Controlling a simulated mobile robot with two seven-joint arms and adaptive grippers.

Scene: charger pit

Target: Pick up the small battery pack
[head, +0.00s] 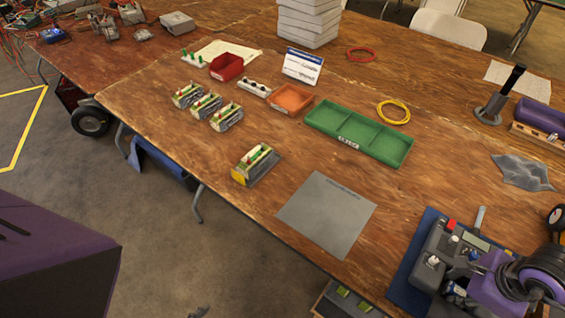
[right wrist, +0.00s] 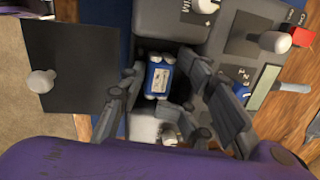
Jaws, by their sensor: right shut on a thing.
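The small battery pack (right wrist: 159,79) is blue with a pale label and white ends. In the right wrist view it sits between the fingers of my right gripper (right wrist: 158,90), which is shut on it. It is still at a dark slot in the grey charger unit (right wrist: 165,17); I cannot tell whether it is lifted clear. In the head view the charger unit (head: 439,248) is at the lower right, with my right gripper (head: 474,283) over its near end. My left gripper is not in view.
A second blue pack (right wrist: 241,84) sits beside the right fingers. The charger stands on a blue mat (head: 403,279). A grey sheet (head: 327,213), a green tray (head: 359,134) and a yellow cable ring (head: 394,112) lie to the left. Bare wood separates them.

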